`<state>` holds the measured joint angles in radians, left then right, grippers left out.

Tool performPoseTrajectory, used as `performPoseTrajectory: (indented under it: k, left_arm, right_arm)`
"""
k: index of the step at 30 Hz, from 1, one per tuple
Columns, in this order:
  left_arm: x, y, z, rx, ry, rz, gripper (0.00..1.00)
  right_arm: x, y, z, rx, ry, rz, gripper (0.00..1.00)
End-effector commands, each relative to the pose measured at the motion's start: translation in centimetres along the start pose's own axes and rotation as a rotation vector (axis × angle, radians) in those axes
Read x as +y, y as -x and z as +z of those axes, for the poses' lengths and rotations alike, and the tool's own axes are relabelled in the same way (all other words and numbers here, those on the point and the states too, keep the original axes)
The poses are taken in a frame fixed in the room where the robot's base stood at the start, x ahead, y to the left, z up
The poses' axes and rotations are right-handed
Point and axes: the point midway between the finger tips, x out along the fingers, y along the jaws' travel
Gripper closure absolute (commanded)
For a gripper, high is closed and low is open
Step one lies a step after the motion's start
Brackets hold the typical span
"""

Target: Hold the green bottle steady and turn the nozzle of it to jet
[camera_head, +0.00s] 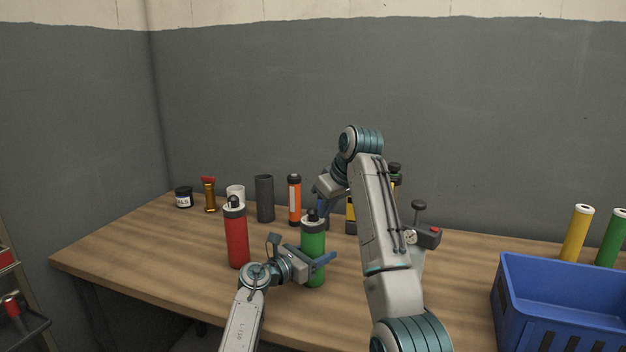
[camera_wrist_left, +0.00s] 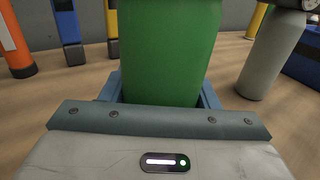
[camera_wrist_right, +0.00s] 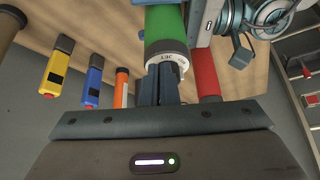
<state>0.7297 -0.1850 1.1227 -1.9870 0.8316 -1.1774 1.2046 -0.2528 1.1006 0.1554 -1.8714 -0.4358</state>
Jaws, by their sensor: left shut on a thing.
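The green bottle (camera_head: 313,240) stands upright near the front of the bench, and its body fills the upper middle of the left wrist view (camera_wrist_left: 170,45). My left gripper (camera_head: 318,264) is shut around its lower body. A dark nozzle (camera_head: 312,214) tops the bottle. In the right wrist view a white collar (camera_wrist_right: 166,50) with small dark marks, too small to read surely, circles the bottle's top. My right gripper (camera_wrist_right: 160,88) is at the nozzle, its fingers close together and largely covering it. Whether they grip it cannot be told.
A red bottle (camera_head: 236,238) stands close left of the green one. A gauge device (camera_head: 412,240) and a blue crate (camera_head: 560,330) are to the right.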

Motion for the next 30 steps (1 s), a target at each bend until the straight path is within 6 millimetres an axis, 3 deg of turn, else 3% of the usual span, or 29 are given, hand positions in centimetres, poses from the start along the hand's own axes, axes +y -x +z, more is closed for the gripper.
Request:
performPoseTrajectory:
  k: [20, 30]
  left_arm:
    - [-0.1, 0.0, -0.1, 0.001, -0.001, -0.003, 0.76]
    - [-0.1, 0.0, -0.1, 0.001, 0.001, -0.001, 0.76]
  right_arm:
    - [0.3, 0.0, 0.1, 0.002, 0.001, -0.001, 1.0]
    - [0.5, 1.6, -0.2, 0.001, 0.002, -0.001, 1.0]
